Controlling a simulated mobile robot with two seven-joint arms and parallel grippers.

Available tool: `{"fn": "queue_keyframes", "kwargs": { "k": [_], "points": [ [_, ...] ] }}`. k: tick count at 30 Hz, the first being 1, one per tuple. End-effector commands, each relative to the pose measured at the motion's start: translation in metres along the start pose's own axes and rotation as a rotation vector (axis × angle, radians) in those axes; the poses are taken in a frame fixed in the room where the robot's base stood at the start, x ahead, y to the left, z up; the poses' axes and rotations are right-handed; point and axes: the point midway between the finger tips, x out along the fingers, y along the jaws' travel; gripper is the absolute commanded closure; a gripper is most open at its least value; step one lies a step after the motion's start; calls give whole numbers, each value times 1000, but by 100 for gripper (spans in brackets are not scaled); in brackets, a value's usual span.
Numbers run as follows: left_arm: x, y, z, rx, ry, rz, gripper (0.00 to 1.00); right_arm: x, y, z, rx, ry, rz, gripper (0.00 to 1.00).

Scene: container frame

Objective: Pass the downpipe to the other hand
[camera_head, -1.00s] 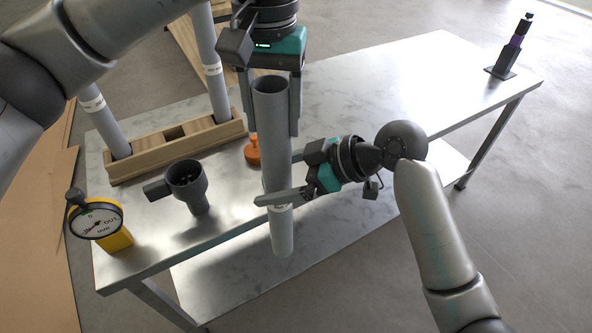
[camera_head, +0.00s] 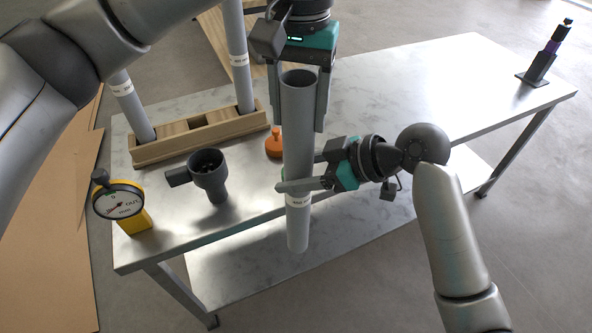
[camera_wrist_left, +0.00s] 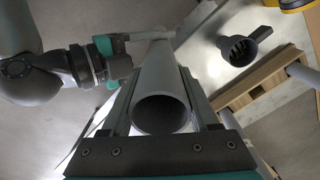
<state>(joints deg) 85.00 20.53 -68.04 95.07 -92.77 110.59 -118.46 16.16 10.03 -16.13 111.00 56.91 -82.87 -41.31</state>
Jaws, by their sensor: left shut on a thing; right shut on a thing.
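A grey downpipe (camera_head: 298,130) hangs upright in front of the table's near edge, with a white printed label band on its lower half. My left gripper (camera_head: 301,122) points down from above and is shut on the pipe's upper part, one finger on each side. My right gripper (camera_head: 300,174) reaches in from the right and is shut on the pipe lower down, just above the label. In the left wrist view the pipe's open top end (camera_wrist_left: 161,113) sits between my left fingers, and my right gripper (camera_wrist_left: 150,45) is farther down the pipe. The far sides of the grips are hidden.
A wooden rack (camera_head: 190,138) holds two upright grey pipes at the table's left. A grey funnel-like fitting (camera_head: 209,177), an orange knob-like object (camera_head: 275,145) and a yellow dial gauge (camera_head: 121,205) stand nearby. A dark stand (camera_head: 541,65) is far right.

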Motion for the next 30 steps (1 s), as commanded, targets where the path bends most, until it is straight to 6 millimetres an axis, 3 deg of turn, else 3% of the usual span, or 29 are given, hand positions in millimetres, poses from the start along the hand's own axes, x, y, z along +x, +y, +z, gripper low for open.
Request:
{"fn": "queue_keyframes", "kwargs": {
  "k": [1,7,10,11,19,30],
  "points": [
    [-1,-1,-3,-6,11,-1,100,0,-3,-1,-3,2,-9,77],
    [-1,-1,-3,-8,12,0,100,1,-4,-2,-3,3,-11,100],
    [-1,-1,-3,-8,13,0,100,1,-4,-2,-4,3,-12,100],
    [-1,-1,-3,-8,13,0,36,0,-4,-3,-5,5,-11,100],
    [0,-1,-2,-5,8,-1,5,0,-2,-2,-3,4,-7,100],
    [-7,0,-2,-4,7,0,4,0,-1,-2,-3,3,-4,100]
  ]
}}
